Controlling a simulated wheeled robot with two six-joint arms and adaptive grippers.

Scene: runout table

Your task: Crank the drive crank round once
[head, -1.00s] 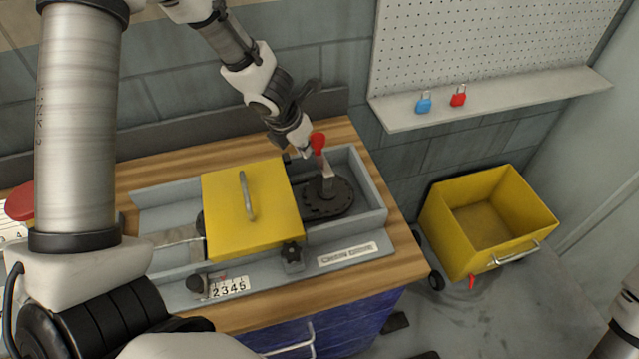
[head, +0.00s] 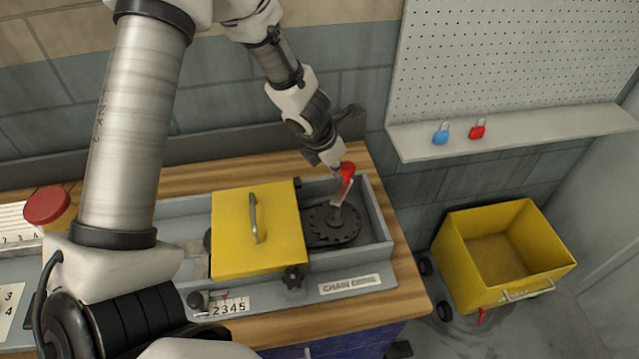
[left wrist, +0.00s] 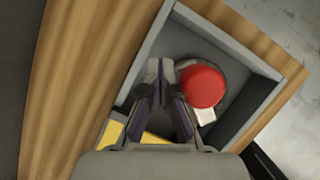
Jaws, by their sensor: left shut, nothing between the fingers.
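The drive crank has a red knob (head: 347,170) on an arm that rises from a dark toothed sprocket (head: 334,226) in a grey open housing (head: 380,225). The arm leans a little to the right in the head view. My left gripper (head: 333,163) is shut and empty, close beside the knob on its left. In the left wrist view my left gripper (left wrist: 163,75) has its fingers together, and the round red knob (left wrist: 202,86) lies just right of them, outside the grip. I cannot tell whether they touch. My right gripper is not in view.
A yellow cover (head: 230,235) with a handle sits left of the sprocket. A black star knob (head: 293,278) is at the housing's front. A red button (head: 47,205) is at far left. A shelf (head: 520,133) holds blue and red padlocks. A yellow cart (head: 465,255) stands right.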

